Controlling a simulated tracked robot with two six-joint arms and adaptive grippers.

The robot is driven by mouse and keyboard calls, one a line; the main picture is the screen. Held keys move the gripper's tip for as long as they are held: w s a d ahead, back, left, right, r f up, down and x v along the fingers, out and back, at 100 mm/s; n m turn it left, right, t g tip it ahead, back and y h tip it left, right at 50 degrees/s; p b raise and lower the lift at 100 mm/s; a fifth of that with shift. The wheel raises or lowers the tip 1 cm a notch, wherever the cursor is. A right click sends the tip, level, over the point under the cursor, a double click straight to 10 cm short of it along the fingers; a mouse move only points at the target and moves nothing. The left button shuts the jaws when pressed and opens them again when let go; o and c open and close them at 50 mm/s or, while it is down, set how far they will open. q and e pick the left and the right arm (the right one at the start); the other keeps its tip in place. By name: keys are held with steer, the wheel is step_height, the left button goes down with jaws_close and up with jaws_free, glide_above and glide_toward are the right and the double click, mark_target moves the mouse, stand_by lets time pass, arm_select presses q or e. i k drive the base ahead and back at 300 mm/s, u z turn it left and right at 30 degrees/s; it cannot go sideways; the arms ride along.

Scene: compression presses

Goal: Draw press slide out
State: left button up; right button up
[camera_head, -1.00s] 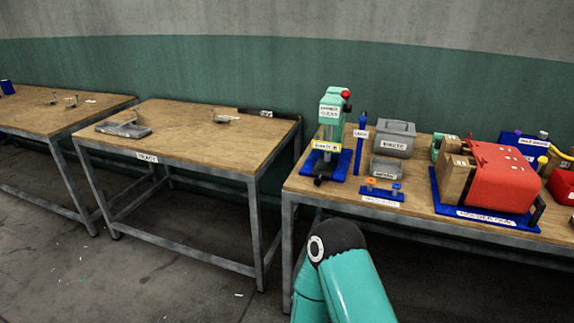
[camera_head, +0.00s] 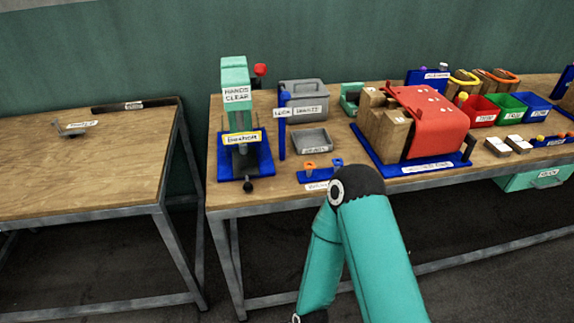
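A teal press (camera_head: 235,95) labelled "HANDS CLEAR" stands upright on a blue base (camera_head: 261,165) near the left end of the right-hand table. A red ball knob (camera_head: 260,70) sits at its upper right. A yellow-edged label (camera_head: 240,138) is on its lower front. A black knob (camera_head: 248,187) sticks out low at the front, close to the table edge; how far the slide is drawn cannot be told. A teal link of my own arm rises at the bottom centre, apart from the press. Neither of my grippers is in view.
Right of the press are a blue upright post (camera_head: 282,128), a grey lidded box (camera_head: 303,93), a grey tray (camera_head: 311,141) and a small blue rack (camera_head: 320,175). The left table (camera_head: 85,170) is mostly bare, with a gap between the tables.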

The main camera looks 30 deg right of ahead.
mark_target(244, 157)
steer(key=z, duration=0.2)
steer(key=i, duration=0.6)
steer(key=z, duration=0.4)
steer(key=k, duration=0.85)
steer(key=z, duration=0.15)
steer(key=i, duration=0.8)
